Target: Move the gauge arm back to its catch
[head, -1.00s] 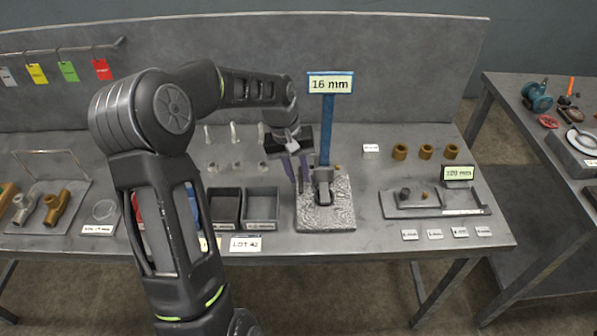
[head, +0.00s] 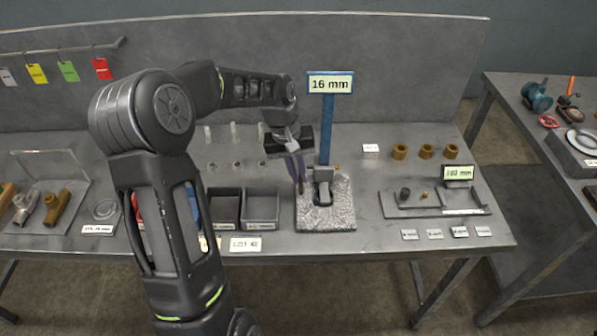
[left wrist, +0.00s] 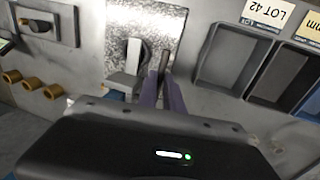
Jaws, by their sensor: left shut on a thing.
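The gauge stands on a speckled stone base (head: 325,222) with a blue post (head: 327,130) and a "16 mm" sign (head: 331,85) on top. A grey block with a dark rounded piece (head: 323,188) sits on the base; it also shows in the left wrist view (left wrist: 133,52). My left gripper (head: 300,189) is at the left side of this block, pointing down. In the left wrist view its purple-grey fingers (left wrist: 162,82) are shut on a slim dark bar, which I take as the gauge arm (left wrist: 164,60). Its lower part is hard to make out. My right gripper is not in view.
A grey tray (head: 410,211) with small parts and several brown rings (head: 426,152) lie to the right. The bench between gauge and tray is clear.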

